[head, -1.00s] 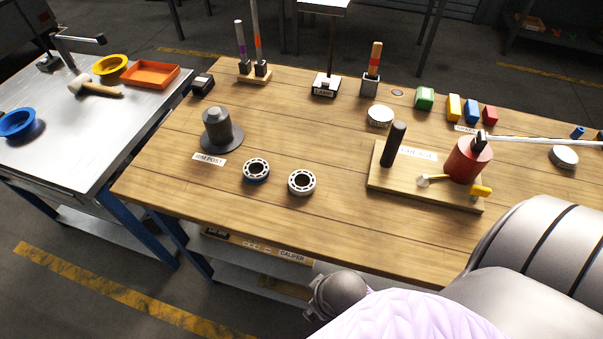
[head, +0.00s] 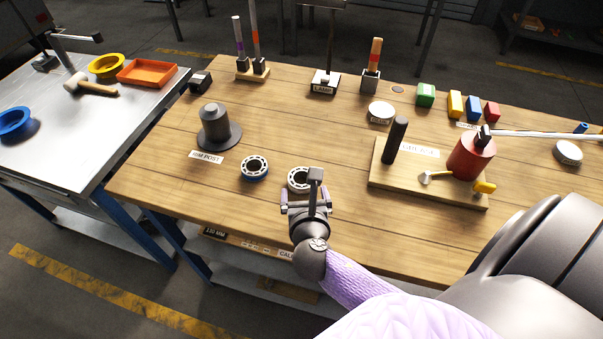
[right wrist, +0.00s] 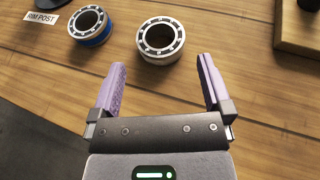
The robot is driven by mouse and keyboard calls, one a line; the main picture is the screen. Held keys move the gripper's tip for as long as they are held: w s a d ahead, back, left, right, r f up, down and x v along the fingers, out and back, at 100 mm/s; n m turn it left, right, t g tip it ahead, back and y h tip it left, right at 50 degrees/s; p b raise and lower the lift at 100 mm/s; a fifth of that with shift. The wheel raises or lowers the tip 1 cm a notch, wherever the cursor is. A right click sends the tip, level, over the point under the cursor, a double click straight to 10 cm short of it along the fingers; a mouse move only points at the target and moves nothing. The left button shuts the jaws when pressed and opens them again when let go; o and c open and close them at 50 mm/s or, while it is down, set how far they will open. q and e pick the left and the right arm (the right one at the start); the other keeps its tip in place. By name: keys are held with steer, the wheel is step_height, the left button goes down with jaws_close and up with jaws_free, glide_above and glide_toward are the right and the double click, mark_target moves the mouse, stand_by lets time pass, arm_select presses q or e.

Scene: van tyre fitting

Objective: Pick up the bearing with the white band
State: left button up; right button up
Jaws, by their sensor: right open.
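The bearing with the white band (head: 297,180) lies on the wooden bench, partly hidden behind my right gripper in the head view. It shows whole in the right wrist view (right wrist: 161,39), ahead of the fingers and apart from them. A second bearing, with a blue band (head: 254,169), lies to its left, also in the right wrist view (right wrist: 90,26). My right gripper (head: 306,198) is open and empty, just on the near side of the white-banded bearing. In the right wrist view its purple fingers (right wrist: 162,82) are spread wide. My left gripper is not in view.
The rim post (head: 214,124) stands to the left behind the bearings. A wooden board (head: 432,186) with a dark upright post and a red cylinder (head: 471,157) lies to the right. The bench between them is clear.

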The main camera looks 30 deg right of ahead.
mark_target(301, 173)
steer(key=b+x, duration=0.1)
steer(key=x, duration=0.1)
steer(key=b+x, duration=0.1)
steer(key=x, duration=0.2)
steer(key=b+x, duration=0.1)
steer(key=x, duration=0.1)
steer(key=shift+w+f, duration=0.2)
steer(key=shift+f, duration=0.25)
steer(key=shift+w+d, duration=0.15)
steer(key=shift+r, duration=0.1)
steer(key=c, duration=1.1)
